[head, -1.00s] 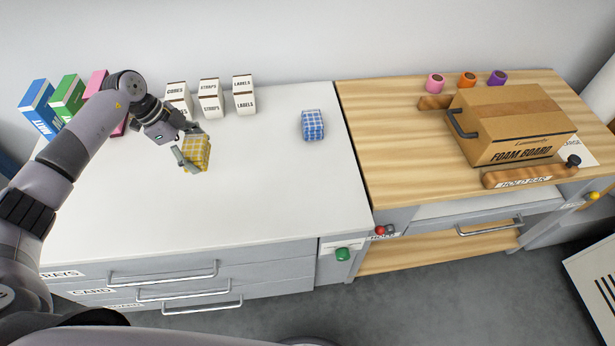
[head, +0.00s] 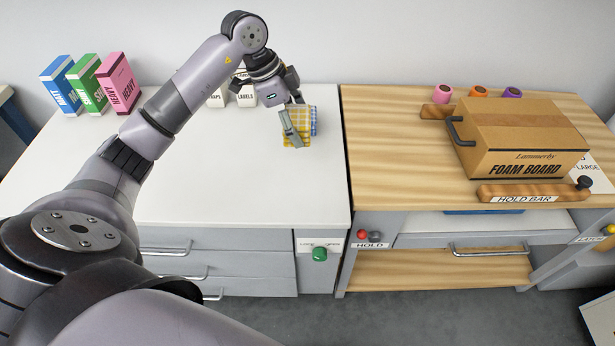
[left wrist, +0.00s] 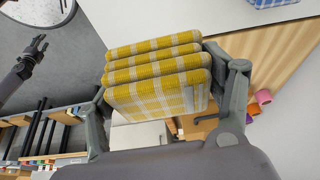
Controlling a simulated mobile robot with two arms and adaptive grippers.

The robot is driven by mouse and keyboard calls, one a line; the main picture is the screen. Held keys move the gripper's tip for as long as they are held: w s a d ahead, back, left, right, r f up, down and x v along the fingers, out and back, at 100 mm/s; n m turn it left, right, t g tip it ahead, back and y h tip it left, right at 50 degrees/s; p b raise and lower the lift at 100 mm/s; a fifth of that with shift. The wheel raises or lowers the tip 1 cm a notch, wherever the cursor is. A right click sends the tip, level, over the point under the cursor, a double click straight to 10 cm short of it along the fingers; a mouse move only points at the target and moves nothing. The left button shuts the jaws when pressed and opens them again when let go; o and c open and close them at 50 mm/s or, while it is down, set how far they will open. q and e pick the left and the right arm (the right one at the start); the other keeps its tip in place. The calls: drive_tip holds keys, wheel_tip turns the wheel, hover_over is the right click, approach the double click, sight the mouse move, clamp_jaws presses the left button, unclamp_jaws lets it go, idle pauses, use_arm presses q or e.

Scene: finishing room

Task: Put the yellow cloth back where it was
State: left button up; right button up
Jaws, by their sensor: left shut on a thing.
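The yellow checked cloth (head: 301,128) is a folded stack held between the fingers of my left gripper (head: 299,123). In the left wrist view the cloth (left wrist: 158,75) shows its folds between the two fingers. The blue checked cloth (head: 314,122) is partly hidden behind the yellow one in the head view. In the left wrist view the blue cloth (left wrist: 272,3) lies apart from it at the top edge. I cannot tell the yellow cloth's exact height over the white top. My right gripper (left wrist: 35,50) shows small at the left of the wrist view, fingers apart and empty.
Blue, green and pink boxes (head: 118,84) stand at the back left of the white counter (head: 230,185); white cartons (head: 246,95) stand behind my arm. The wooden bench (head: 395,170) at right holds a foam board carton (head: 520,140) and a hold bar (head: 530,192). The counter's front is clear.

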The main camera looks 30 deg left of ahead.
sight(303, 180)
use_arm(q)
wheel_tip(303, 180, down, 17)
drive_tip(key=shift+r+p, duration=0.2)
drive_tip(key=shift+p, duration=0.4)
drive_tip(key=o, duration=1.1)
drive_tip(key=shift+f, duration=0.15)
drive_tip(key=b+v, duration=0.1)
drive_tip(key=v, duration=1.1)
drive_tip(key=shift+r, duration=0.2)
